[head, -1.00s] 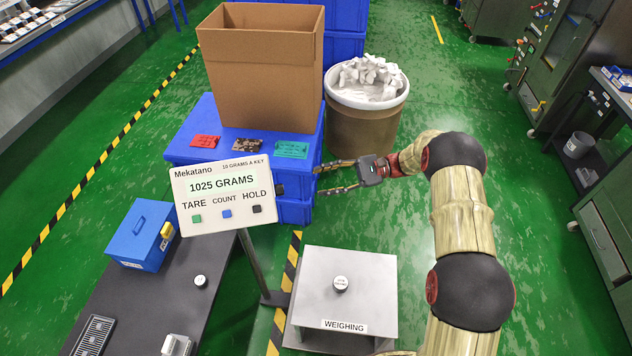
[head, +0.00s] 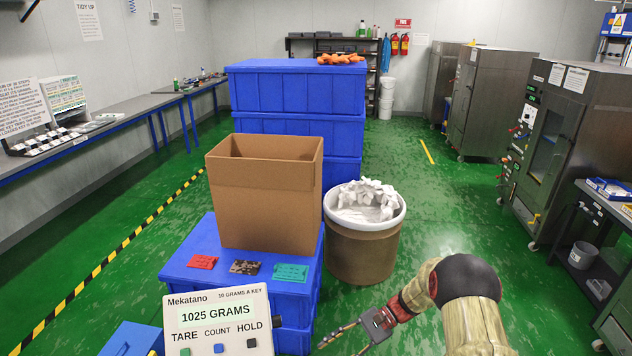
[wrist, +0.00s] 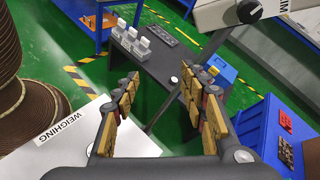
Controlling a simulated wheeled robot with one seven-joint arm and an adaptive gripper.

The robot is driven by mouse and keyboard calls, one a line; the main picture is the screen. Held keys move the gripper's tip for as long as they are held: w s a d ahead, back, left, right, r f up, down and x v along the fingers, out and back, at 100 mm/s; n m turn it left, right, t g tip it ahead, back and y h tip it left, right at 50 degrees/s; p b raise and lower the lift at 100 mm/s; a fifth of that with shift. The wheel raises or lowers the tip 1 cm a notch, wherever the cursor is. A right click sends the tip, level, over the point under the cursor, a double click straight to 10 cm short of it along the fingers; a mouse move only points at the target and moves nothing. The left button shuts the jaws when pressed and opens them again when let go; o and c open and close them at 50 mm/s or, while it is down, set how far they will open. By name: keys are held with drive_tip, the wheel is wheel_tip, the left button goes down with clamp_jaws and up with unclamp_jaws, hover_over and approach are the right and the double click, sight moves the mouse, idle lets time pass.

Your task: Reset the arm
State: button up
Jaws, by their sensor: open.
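My gripper (head: 341,340) is at the bottom of the head view, right of the scale display (head: 218,320), which reads 1025 GRAMS. The wrist view shows its two fingers (wrist: 165,105) spread apart with nothing between them. Below and beyond them are a dark bench (wrist: 168,68) and the display's thin post. The white weighing plate (wrist: 75,145) lies at the lower left of the wrist view. The head view cuts off the weighing plate and most of the bench.
An open cardboard box (head: 262,195) stands on a blue crate (head: 188,262) with red, dark and teal packets. A drum (head: 362,250) of white pieces stands to its right. Tall blue crates (head: 295,95) stand behind. Green floor right of the drum is clear.

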drive_tip(key=s+d+r+n+t+h, duration=0.25)
drive_tip(key=s+d+r+h, duration=0.3)
drive_tip(key=s+r, duration=0.35)
drive_tip(key=s+d+r+n+t+h, duration=0.2)
drive_tip(key=s+d+r+n+h, duration=0.25)
drive_tip(key=s+d+r, duration=0.35)
drive_tip(key=s+r+n+t+h, duration=0.1)
drive_tip(key=s+r+t+h, duration=0.1)
drive_tip(key=s+r+t, duration=0.4)
drive_tip(key=s+r, duration=0.3)
drive_tip(key=r, duration=0.4)
drive_tip(key=shift+s+d+r+n, duration=0.2)
drive_tip(key=shift+s+d+n, duration=0.05)
drive_tip(key=shift+n, duration=0.15)
